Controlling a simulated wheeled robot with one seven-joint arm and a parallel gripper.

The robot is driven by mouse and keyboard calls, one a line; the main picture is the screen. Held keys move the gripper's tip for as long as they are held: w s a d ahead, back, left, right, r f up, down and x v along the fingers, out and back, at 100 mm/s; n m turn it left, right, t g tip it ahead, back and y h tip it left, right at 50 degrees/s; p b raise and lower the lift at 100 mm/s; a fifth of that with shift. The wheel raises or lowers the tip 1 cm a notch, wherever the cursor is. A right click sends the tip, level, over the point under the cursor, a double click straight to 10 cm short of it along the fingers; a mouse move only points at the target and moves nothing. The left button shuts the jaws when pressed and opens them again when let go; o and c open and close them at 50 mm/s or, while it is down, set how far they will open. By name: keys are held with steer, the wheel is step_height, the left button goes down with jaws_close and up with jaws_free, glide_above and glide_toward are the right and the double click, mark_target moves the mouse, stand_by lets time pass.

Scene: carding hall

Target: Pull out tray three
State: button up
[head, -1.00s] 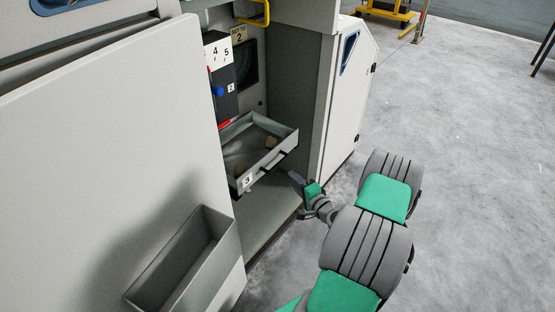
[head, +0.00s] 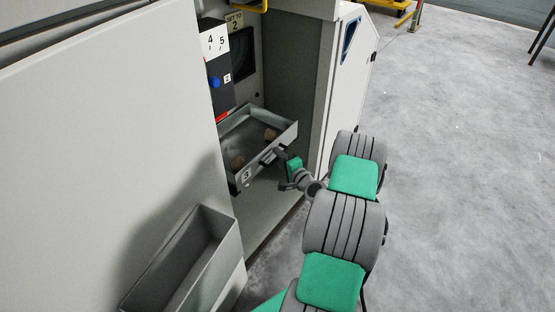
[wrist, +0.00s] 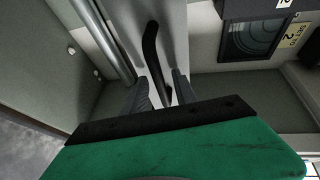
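Tray three (head: 246,174) is a grey metal drawer with a "3" label on its front. It sticks partly out of the open machine bay and holds small brown lumps. Its dark bar handle (wrist: 152,55) shows in the wrist view against the pale tray front. My gripper (head: 274,156) is at this handle in the head view and hides part of it. In the wrist view my gripper's fingers (wrist: 163,92) stand apart on either side of the handle's near end. Gaps show beside the bar, so the gripper is open around it, not clamped.
A large pale door panel (head: 110,130) stands at the left, with an open grey bin (head: 190,265) on it. Above the tray is a dark panel with a blue knob (head: 215,82). A white cabinet side (head: 343,90) bounds the bay at right. Concrete floor (head: 460,150) is clear further right.

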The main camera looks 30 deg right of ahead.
steer(key=shift+c, duration=0.4)
jaws_close()
steer(key=shift+a, duration=0.1)
stand_by(0.7)
